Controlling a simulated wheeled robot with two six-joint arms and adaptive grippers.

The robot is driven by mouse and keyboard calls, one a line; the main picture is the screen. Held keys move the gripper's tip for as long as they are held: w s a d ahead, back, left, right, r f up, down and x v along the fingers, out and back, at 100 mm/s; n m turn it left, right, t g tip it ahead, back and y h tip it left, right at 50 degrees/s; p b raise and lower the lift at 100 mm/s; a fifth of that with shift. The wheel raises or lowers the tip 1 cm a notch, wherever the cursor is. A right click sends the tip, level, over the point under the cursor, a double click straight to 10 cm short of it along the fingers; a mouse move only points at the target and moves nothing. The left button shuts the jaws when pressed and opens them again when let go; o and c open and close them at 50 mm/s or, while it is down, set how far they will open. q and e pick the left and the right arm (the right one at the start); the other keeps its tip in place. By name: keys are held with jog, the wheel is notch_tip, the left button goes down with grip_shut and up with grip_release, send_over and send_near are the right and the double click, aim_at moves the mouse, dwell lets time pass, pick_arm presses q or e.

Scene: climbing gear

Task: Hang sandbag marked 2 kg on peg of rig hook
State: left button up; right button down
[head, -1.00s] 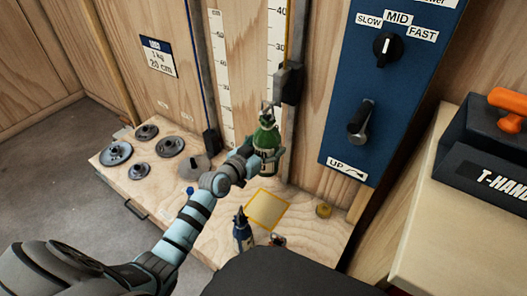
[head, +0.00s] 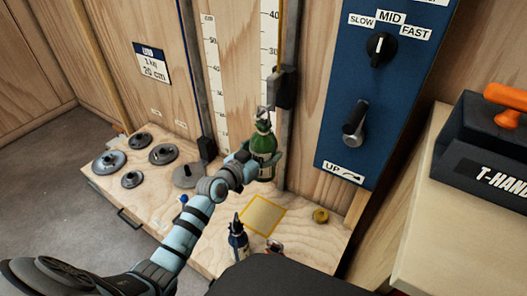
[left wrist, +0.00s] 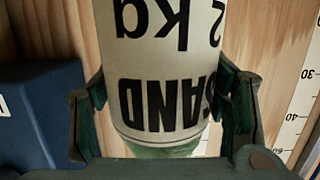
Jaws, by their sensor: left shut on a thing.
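The green sandbag (head: 263,146) is upright in my left gripper (head: 262,166), in front of the upright board. The left wrist view shows its white label (left wrist: 160,70), upside down, reading "2 kg" and "SAND", with a finger on either side. A metal loop or hook tops the bag in the head view, close to the dark block (head: 284,88) on the rig's vertical rail. The peg is too small to make out, so I cannot tell whether the loop touches it.
Several grey discs (head: 163,154) lie at the left. The blue control panel (head: 345,85) with its lever (head: 354,118) is right of the rail.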

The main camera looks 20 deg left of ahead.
pick_arm(q)
jog(key=shift+r, duration=0.2)
jog(key=o, duration=2)
